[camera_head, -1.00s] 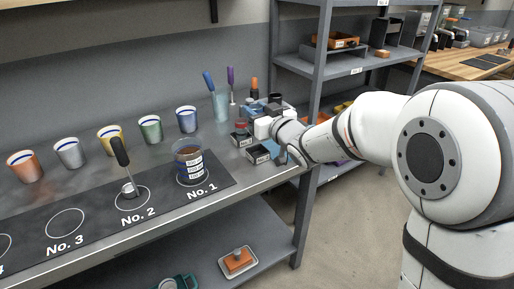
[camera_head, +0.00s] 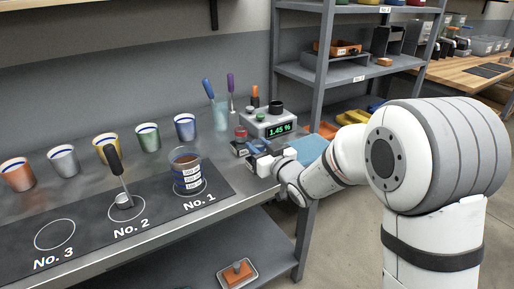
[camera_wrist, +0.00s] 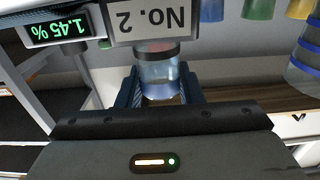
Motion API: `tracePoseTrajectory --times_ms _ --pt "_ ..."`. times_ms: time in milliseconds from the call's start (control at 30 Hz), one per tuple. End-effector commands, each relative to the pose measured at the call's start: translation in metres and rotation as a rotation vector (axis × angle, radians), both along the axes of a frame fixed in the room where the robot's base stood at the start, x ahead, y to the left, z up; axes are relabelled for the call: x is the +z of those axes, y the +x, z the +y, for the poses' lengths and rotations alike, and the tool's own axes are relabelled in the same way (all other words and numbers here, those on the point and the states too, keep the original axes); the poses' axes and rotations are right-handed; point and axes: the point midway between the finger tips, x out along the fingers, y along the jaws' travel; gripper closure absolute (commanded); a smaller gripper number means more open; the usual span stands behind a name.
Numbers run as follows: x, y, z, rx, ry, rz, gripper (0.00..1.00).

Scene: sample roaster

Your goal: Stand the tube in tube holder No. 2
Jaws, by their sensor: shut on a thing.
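In the wrist view, the upside-down "No. 2" label of the tube holder (camera_wrist: 152,22) lies just beyond the tube's dark end. I cannot tell whether tube and holder touch. In the head view my gripper (camera_head: 262,165) is at the bench's right end, beside small dark holders (camera_head: 240,148). It hides the tube and part of the holders there.
A meter (camera_head: 270,120) reading 1.45 % stands behind my gripper. A glass beaker (camera_head: 187,170) stands on mat spot No. 1 and a black-handled tool (camera_head: 114,165) on mat spot No. 2. Coloured cups line the bench. A blue flat surface (camera_head: 303,148) lies right of the meter.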

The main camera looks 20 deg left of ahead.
Motion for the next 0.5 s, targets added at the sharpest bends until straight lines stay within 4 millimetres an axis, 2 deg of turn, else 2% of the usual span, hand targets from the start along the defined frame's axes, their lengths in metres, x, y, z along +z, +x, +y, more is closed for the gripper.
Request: tracePoseTrajectory --times_ms 200,233,500 --pt "-0.0037 -0.0002 0.0004 0.001 0.000 0.000 0.90" --pt "-0.0026 -0.0002 0.0005 0.001 0.000 0.000 0.65" --pt "-0.0020 -0.0005 0.0008 0.001 -0.001 0.001 0.45"
